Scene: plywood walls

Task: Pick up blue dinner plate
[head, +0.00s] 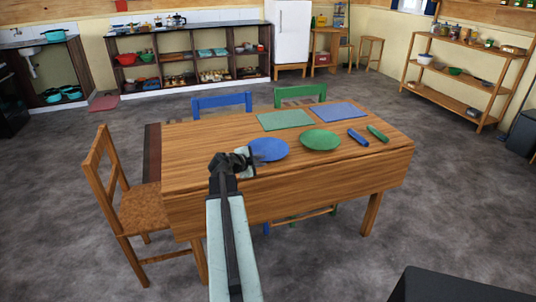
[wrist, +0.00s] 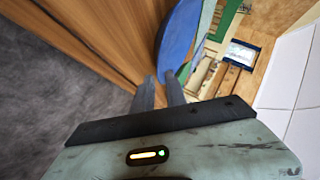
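The blue dinner plate (head: 268,149) lies on the wooden table (head: 290,179) near its front left edge. My gripper (head: 244,161) is at the plate's left rim in the head view. In the wrist view the plate (wrist: 181,38) is just beyond my fingertips (wrist: 158,77), and its near rim lies close to the gap between them. The fingers stand a little apart, so the gripper is open. I cannot tell whether a finger touches the rim.
A green plate (head: 320,140) sits right of the blue one. Green (head: 285,120) and blue (head: 338,112) placemats lie behind, with rolled blue (head: 358,138) and green (head: 377,133) cloth-like items at right. A wooden chair (head: 125,195) stands left of the table.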

